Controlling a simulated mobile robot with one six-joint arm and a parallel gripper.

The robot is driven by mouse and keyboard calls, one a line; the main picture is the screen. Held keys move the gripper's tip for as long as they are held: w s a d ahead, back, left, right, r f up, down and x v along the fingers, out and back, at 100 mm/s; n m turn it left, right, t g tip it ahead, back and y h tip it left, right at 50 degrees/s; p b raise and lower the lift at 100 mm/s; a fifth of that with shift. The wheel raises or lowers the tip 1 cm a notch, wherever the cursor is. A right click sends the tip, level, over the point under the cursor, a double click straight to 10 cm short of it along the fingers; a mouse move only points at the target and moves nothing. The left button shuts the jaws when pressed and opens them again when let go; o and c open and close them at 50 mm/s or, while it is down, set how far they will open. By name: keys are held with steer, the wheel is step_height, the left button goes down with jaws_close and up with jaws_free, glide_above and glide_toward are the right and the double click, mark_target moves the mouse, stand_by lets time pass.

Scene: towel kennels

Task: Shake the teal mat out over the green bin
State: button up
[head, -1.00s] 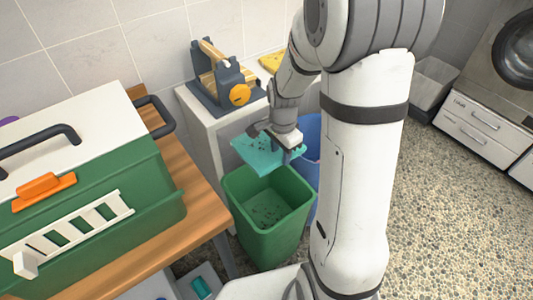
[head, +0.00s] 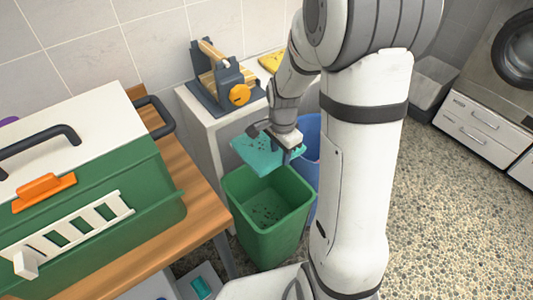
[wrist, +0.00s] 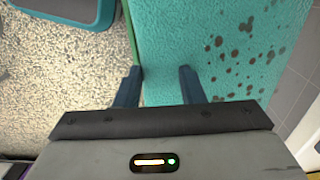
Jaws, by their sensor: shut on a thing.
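The teal mat (head: 262,152) hangs tilted over the back part of the green bin (head: 272,235) in the head view. Dark specks dot the mat, and dark bits lie on the bin's floor. My gripper (head: 289,145) is shut on the mat's edge, above the bin's rim. In the wrist view the mat (wrist: 205,40) fills the right half, with dark spots at its right, and my gripper's two fingers (wrist: 160,85) show at its near edge. The wrist view does not show the bin clearly.
A blue bin (head: 313,135) stands right behind the green bin. A wooden table (head: 195,215) with a green and white kennel (head: 95,190) is at the left. A light cabinet (head: 207,125) bears a dark rack. Speckled floor is free at the right.

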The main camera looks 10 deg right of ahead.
step_height(320, 180, down, 7)
steer(key=b, duration=0.6)
step_height(320, 180, up, 7)
steer(key=p, duration=0.6)
step_height(320, 180, down, 7)
steer(key=b, duration=0.5)
